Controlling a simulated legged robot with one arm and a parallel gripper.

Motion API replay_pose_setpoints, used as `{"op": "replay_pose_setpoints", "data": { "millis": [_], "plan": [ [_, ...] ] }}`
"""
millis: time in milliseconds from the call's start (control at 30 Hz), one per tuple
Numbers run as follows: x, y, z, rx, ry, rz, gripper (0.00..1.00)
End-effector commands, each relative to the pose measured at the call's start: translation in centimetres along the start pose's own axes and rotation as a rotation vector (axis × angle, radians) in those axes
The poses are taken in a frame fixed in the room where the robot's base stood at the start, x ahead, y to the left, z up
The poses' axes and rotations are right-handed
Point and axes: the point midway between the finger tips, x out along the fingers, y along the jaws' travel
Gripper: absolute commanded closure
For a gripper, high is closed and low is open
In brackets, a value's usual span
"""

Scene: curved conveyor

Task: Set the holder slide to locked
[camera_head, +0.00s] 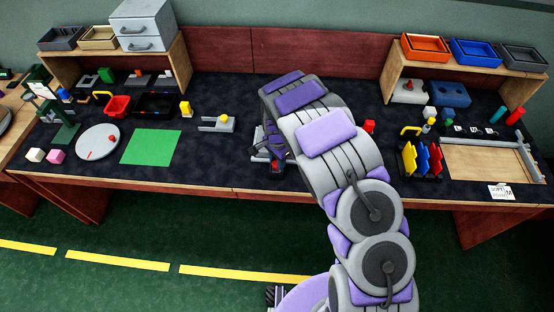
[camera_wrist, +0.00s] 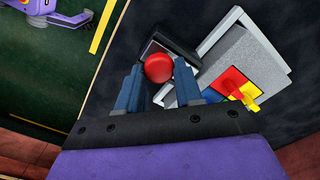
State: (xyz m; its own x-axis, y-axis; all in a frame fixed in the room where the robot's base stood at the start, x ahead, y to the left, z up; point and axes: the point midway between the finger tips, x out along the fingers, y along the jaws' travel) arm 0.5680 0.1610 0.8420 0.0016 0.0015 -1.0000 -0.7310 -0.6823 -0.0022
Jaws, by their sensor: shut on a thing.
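The holder (camera_wrist: 245,65) is a grey block on a lighter grey L-shaped frame, seen in the wrist view. At its left is a dark slide (camera_wrist: 180,48) with a round red knob (camera_wrist: 158,68). My gripper (camera_wrist: 158,80) is shut on the red knob, with one blue-grey finger on each side of it. In the head view my gripper (camera_head: 272,160) is low at the table's front middle, and my arm hides most of the holder. I cannot read a lock mark.
The dark tabletop (camera_head: 225,165) is clear around the holder. To the left are a grey bracket with a yellow knob (camera_head: 217,123), a green mat (camera_head: 151,148) and a round white disc (camera_head: 97,142).

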Motion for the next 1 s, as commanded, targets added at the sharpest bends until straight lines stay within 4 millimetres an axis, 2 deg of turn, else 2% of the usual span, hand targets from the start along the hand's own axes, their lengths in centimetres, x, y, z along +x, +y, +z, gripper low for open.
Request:
{"op": "replay_pose_setpoints", "data": {
  "millis": [233,600,867,900,1000],
  "plan": [
    [0.3,-0.2,0.2,-0.001,-0.007,0.006,1.0],
    [0.4,-2.6,-1.9,-0.002,-0.005,0.004,1.0],
    [0.3,-2.8,-2.0,-0.002,-0.003,0.003,1.0],
    [0.3,-2.8,-2.0,-0.002,-0.002,0.002,0.64],
    [0.2,-2.8,-2.0,-0.002,-0.002,0.002,0.55]
  ]
}}
